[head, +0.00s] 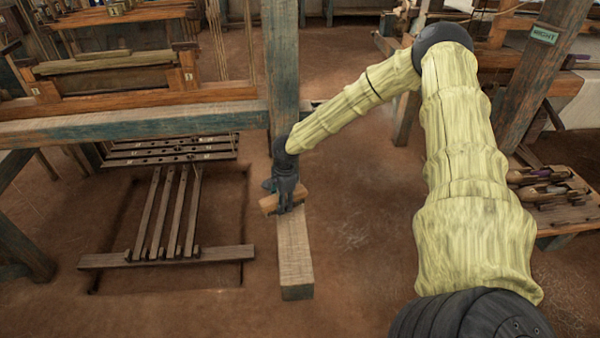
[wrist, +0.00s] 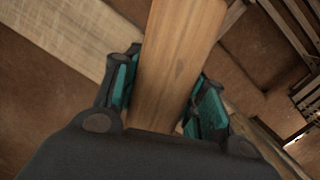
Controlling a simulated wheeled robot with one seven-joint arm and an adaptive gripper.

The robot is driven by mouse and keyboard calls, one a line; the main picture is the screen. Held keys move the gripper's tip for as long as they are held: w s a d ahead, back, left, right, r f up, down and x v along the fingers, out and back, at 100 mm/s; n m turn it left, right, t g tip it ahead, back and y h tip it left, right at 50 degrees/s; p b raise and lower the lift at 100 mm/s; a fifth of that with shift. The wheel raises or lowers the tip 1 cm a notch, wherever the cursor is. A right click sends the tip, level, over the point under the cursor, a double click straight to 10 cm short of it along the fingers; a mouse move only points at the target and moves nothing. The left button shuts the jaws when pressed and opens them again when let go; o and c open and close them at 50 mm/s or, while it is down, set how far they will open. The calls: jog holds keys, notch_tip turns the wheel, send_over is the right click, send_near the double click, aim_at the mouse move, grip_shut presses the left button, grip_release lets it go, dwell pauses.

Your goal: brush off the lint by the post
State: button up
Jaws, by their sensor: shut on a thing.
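My gripper (head: 285,200) is shut on a wooden-backed brush (head: 269,205), low beside the upright blue-grey post (head: 283,60). In the wrist view the brush's plain wooden back (wrist: 172,60) runs up between the two teal-padded fingers of my gripper (wrist: 163,92). Its bristles are not visible. The brush is just above or against the wooden beam (head: 296,262) on the floor; I cannot tell if they touch. A faint pale patch (head: 355,232) marks the brown floor right of the beam; I cannot tell whether it is lint.
Left of the post are loom cross-beams (head: 130,118) and a pit with several long treadles (head: 165,215). At the right, a low bench (head: 565,215) holds shuttles beside a slanted post with a green sign (head: 544,35). The floor between is open.

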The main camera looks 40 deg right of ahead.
jog(key=shift+w+a+r+p, duration=0.1)
jog(key=shift+r+p, duration=0.2)
jog(key=shift+r, duration=0.2)
jog(key=shift+w+a+r+p, duration=0.1)
jog(key=shift+r+p, duration=0.15)
jog(key=shift+r, duration=0.2)
jog(key=shift+s+d+r+p, duration=0.1)
jog(key=shift+r+p, duration=0.85)
jog(key=shift+r, duration=0.4)
